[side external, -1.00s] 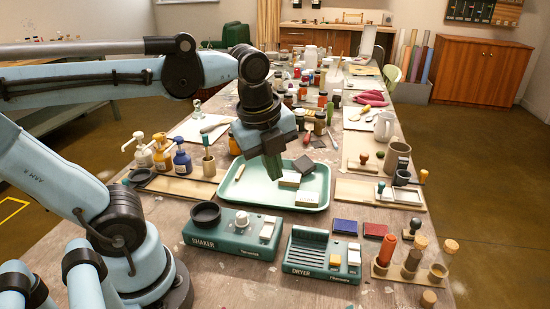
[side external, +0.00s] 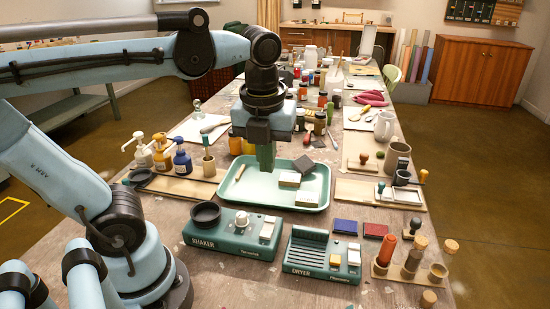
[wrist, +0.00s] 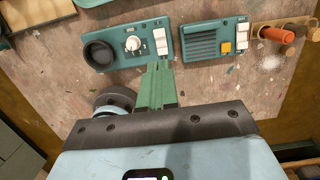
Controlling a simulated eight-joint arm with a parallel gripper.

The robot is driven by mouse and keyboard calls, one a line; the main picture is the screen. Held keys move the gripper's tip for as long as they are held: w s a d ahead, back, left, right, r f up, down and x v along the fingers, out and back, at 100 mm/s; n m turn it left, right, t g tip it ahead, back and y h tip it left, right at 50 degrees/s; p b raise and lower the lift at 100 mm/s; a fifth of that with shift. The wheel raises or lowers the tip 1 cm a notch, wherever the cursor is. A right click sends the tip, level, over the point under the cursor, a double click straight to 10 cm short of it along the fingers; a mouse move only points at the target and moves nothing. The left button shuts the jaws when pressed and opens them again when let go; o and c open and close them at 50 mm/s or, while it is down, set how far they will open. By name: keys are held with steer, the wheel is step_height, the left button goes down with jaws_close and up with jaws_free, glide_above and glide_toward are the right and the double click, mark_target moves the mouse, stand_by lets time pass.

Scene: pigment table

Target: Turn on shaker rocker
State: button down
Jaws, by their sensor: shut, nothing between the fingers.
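The shaker (side external: 223,239) is a green box with a black cup, a white knob (side external: 242,219) and a white rocker (side external: 267,229) at its right end. In the wrist view the rocker (wrist: 160,41) is at the shaker's right end; I cannot tell which way it is tipped.
The dryer (side external: 320,256) stands right of the shaker, with its own yellow and white switches. The green tray (side external: 235,197) holds pale blocks and a dark one. Pump bottles (side external: 162,152) stand at left.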

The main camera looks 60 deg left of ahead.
mark_target(271, 218)
steer(key=f, duration=0.4)
steer(key=w+a+f, duration=0.1)
steer(key=f, duration=0.8)
steer(key=shift+w+a+f, duration=0.2)
steer(key=shift+f, duration=0.1)
